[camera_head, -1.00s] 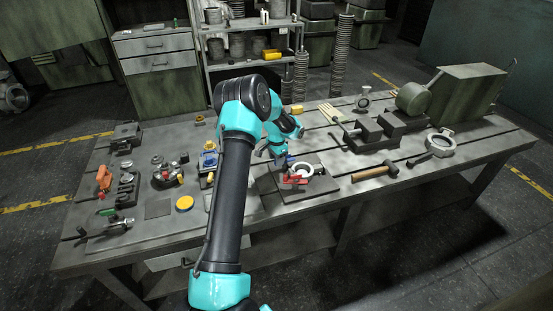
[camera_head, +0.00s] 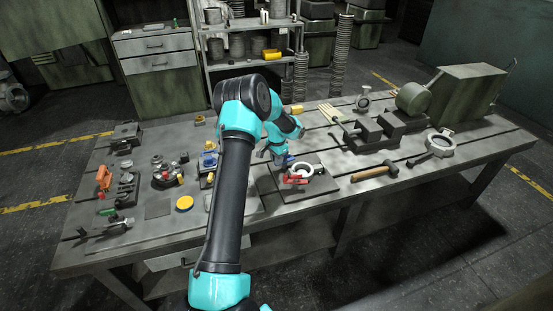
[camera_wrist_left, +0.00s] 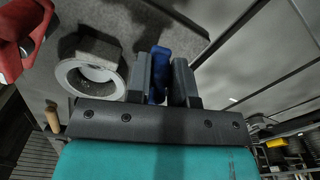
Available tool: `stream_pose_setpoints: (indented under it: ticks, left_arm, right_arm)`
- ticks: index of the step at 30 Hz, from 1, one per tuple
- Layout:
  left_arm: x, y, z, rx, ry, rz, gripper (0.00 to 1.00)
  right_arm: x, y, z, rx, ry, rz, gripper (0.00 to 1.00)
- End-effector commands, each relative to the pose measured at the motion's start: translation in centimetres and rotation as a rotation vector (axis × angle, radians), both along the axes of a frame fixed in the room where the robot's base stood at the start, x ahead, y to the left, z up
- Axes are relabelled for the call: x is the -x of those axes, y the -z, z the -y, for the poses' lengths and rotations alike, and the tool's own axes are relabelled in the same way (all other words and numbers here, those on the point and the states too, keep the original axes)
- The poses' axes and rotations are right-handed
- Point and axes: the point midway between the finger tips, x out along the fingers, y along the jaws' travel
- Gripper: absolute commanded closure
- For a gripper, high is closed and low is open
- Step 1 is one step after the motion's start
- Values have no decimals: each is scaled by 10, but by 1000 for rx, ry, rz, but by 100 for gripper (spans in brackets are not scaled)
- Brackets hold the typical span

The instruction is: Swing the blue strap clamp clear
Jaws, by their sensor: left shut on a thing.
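The blue strap clamp (camera_wrist_left: 160,72) shows between the two dark fingers of my left gripper (camera_wrist_left: 167,80) in the left wrist view. The fingers are shut on it and hide its sides. In the head view my left gripper (camera_head: 277,153) is low at the left side of the valve casting, and a bit of blue shows below it. The pale round casting (camera_head: 302,170) sits on a dark plate; its open ring (camera_wrist_left: 90,78) is left of the fingers in the wrist view. A red clamp (camera_head: 295,179) is at the casting's near side. My right gripper is not in view.
A hammer (camera_head: 375,171) and a grey ring casting (camera_head: 441,144) lie to the right. A vise (camera_head: 375,132) stands behind. A yellow disc (camera_head: 184,203), an orange part (camera_head: 103,177) and several small tools lie to the left. The front middle of the bench is mostly clear.

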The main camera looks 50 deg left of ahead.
Motion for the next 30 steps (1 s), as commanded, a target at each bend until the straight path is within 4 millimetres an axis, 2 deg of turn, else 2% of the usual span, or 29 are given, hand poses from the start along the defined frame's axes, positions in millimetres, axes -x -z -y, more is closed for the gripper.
stream_pose_setpoints:
  ticks: [8, 17, 18, 26, 30]
  left_arm:
    - [1, 0, 6, -1, -148, 1, 100]
    - [1, 0, 7, -1, -163, 1, 100]
    - [1, 0, 7, -1, -163, 1, 78]
    - [1, 0, 7, 0, -163, 0, 53]
    - [1, 0, 7, 0, -162, 0, 53]
  right_arm:
    - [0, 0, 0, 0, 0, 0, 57]
    - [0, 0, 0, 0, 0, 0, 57]
    - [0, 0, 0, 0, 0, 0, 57]
    - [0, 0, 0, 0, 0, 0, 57]
    - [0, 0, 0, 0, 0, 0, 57]
